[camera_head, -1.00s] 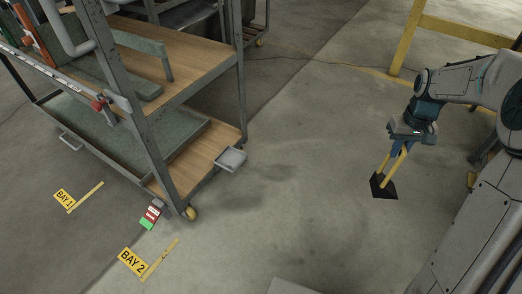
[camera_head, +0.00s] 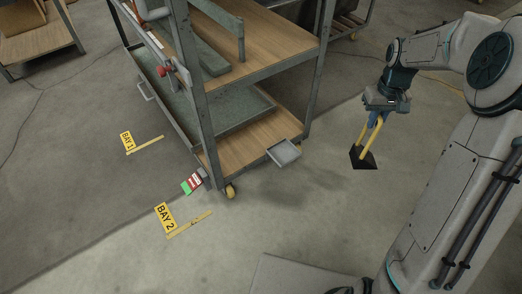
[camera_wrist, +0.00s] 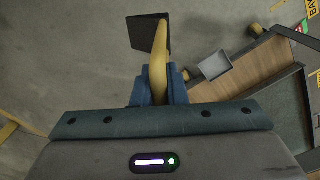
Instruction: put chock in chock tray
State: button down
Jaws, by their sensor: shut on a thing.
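My gripper (camera_head: 376,117) is shut on the yellow handle of the chock and holds it above the floor at the right of the head view. The chock (camera_head: 362,158) is a black wedge hanging below the yellow handle. In the wrist view the black chock (camera_wrist: 147,33) shows beyond the blue fingers (camera_wrist: 158,85), which close around the handle. The chock tray seems to be the small grey open tray (camera_head: 284,152) fixed at the cart's lower corner. It looks empty. It also shows in the wrist view (camera_wrist: 214,66), right of the chock and apart from it.
A cart with wooden shelves (camera_head: 262,143) and grey posts stands left of my gripper, a yellow caster (camera_head: 230,191) at its corner. A red, white and green tag (camera_head: 193,181) is near that corner. Floor markings read BAY 1 (camera_head: 127,141) and BAY 2 (camera_head: 165,217). Floor between cart and chock is clear.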

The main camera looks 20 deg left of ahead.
aim_at(285, 153)
jog(key=u, duration=0.5)
jog(key=i, duration=0.45)
jog(key=u, duration=0.5)
